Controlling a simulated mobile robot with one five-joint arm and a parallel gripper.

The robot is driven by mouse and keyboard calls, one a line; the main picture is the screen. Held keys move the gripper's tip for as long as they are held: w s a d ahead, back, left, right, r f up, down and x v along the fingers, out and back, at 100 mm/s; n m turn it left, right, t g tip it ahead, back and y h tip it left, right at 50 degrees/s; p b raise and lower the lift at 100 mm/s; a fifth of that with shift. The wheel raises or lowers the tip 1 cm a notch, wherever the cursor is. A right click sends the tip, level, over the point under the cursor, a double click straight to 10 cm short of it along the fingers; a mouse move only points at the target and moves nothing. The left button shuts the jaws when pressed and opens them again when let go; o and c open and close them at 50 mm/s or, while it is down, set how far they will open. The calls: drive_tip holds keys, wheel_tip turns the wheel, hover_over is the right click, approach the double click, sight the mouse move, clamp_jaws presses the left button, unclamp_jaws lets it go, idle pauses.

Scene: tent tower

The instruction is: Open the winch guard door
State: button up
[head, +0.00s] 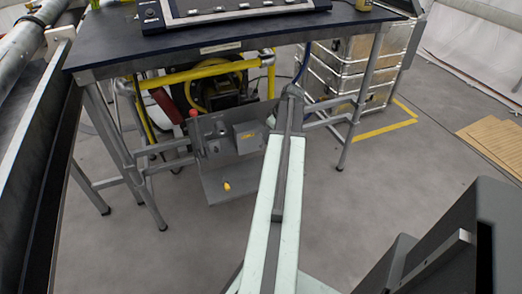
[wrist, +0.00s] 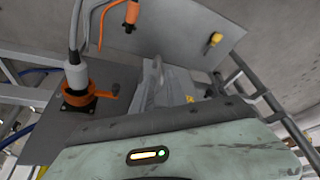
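The winch guard (head: 203,71) is a yellow tube frame under the dark bench in the head view. A yellow wheel (head: 216,88) and dark machinery show behind it. The guard looks closed, though I cannot make out its door edge or latch. My arm reaches forward to the right of the frame. My gripper (head: 290,94) seems to be at its far end, by the frame's right side, but its fingers are not clear. I cannot tell whether it touches anything. The wrist view does not clearly show the guard.
The wrist view shows an orange socket (wrist: 78,98) with cables. Bench legs (head: 359,105) and a metal-framed crate (head: 345,75) flank the right. Floor in front is clear.

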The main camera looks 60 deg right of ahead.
sight(262, 148)
drive_tip(key=b+x, duration=0.6)
drive_tip(key=x, duration=0.1)
drive_tip(key=shift+f+b, duration=0.3)
drive_tip(key=shift+f, duration=0.05)
drive_tip(key=shift+w+r, duration=0.1)
drive_tip(key=shift+r, duration=0.05)
clamp_jaws()
idle(0.7)
